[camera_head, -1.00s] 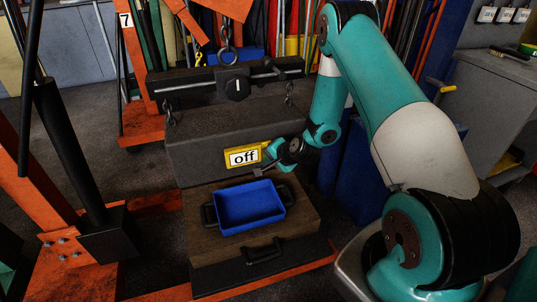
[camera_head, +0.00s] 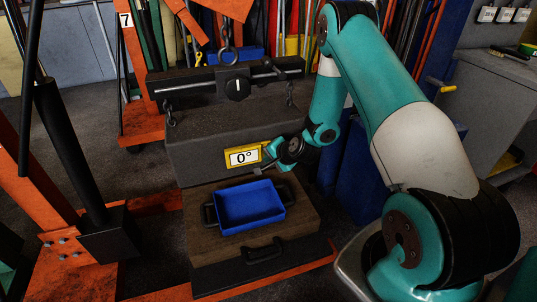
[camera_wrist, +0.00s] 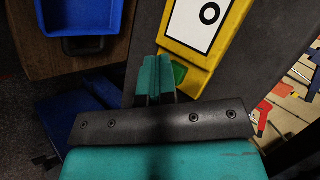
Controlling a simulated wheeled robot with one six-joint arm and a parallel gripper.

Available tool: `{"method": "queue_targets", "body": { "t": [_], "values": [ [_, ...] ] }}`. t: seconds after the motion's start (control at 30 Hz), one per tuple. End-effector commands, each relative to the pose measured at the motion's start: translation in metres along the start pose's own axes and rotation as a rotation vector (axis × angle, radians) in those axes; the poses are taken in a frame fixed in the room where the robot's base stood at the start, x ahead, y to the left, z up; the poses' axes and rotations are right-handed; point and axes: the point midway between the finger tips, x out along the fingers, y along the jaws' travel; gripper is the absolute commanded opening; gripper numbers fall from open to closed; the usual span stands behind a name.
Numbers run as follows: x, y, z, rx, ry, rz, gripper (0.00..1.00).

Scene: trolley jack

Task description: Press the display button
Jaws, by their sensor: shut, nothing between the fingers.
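The display (camera_head: 243,156) is a yellow-framed white panel on the front of the dark grey block and reads "0°". In the wrist view part of the display (camera_wrist: 197,24) shows, with a green button (camera_wrist: 179,73) on the lower part of its yellow frame. My gripper (camera_head: 262,169) is at the right end of the display. In the wrist view my gripper (camera_wrist: 154,66) is shut and empty, its teal fingertips right beside the green button. The fingers partly hide the button, and I cannot tell whether they touch it.
A blue tray (camera_head: 229,221) sits on a wooden board (camera_head: 300,229) below the display. A black bar with a dial (camera_head: 237,89) hangs above the block. Orange jack legs (camera_head: 70,263) stand at the left. A blue cabinet (camera_head: 357,180) is close to my arm at the right.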

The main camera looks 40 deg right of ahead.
Motion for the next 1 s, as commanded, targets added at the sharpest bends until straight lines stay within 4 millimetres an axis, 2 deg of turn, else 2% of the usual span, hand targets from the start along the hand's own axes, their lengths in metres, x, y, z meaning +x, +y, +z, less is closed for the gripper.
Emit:
{"method": "queue_targets", "body": {
  "t": [0.37,0.77,1.0],
  "values": [
    [-0.005,0.004,0.003,0.002,-0.001,0.001,0.00],
    [-0.033,0.027,0.025,0.003,-0.001,0.002,0.00],
    [-0.043,0.032,0.032,0.002,-0.001,0.001,0.00]
  ]
}}
